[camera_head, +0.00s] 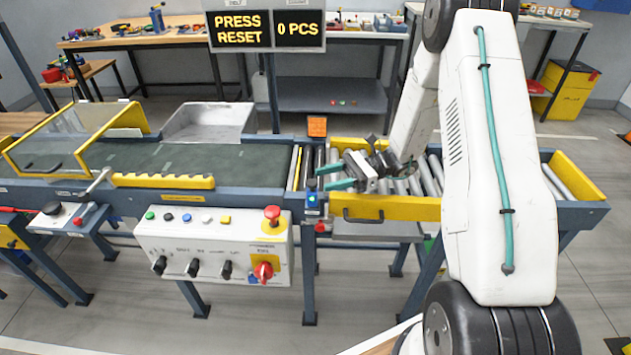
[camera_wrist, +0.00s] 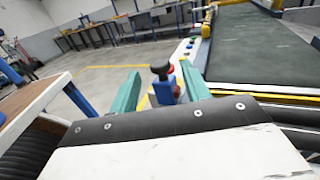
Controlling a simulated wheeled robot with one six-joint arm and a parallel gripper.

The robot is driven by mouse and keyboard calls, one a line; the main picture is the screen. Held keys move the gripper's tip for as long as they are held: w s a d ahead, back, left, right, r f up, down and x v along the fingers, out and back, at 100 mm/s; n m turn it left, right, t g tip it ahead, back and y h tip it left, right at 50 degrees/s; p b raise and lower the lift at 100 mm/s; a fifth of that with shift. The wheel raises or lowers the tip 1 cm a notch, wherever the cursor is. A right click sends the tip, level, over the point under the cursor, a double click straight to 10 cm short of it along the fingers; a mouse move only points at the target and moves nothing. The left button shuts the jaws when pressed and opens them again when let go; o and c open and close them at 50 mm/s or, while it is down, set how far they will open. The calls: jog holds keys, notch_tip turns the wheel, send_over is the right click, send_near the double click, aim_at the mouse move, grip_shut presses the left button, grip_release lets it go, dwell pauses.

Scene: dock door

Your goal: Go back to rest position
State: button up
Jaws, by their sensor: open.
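My gripper (camera_head: 331,177) is over the roller section of the conveyor in the head view, with its two teal fingers pointing left. The fingers are apart and nothing is between them. In the wrist view my gripper (camera_wrist: 160,95) shows a teal finger on each side. A small blue post with a dark top and red parts (camera_wrist: 163,82) appears beyond the gap between them. My white arm reaches down the right side of the head view and hides part of the rollers.
The conveyor's green belt (camera_head: 190,163) is bare. Yellow guards (camera_head: 388,207) edge the rollers. A control box (camera_head: 215,248) with a red button (camera_head: 271,216) hangs in front. A display (camera_head: 266,31) reads "PRESS RESET" and "0 PCS". A workbench (camera_head: 190,38) stands behind.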

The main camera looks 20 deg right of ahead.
jog(key=shift+d, duration=0.55)
jog(key=shift+r, duration=0.1)
jog(key=s+a+r+n+g+h, duration=0.3)
jog(key=s+a+r+n+h, duration=0.15)
jog(key=s+r, duration=0.25)
jog(key=s+a+r+n+g+h, duration=0.2)
jog(key=s+a+r+n+h, duration=0.15)
jog(key=s+r+n, duration=0.35)
jog(key=s+d+r+n+t+h, duration=0.2)
jog(key=s+r+n+h, duration=0.1)
jog(key=s+h, duration=0.2)
jog(key=s+d+r+n+t+h, duration=0.2)
jog(key=s+r+n+t+h, duration=0.1)
jog(key=s, duration=0.6)
jog(key=shift+s+d+r+n+h, duration=0.3)
jog(key=shift+r+n+h, duration=0.2)
jog(key=shift+h, duration=0.5)
dwell(0.5)
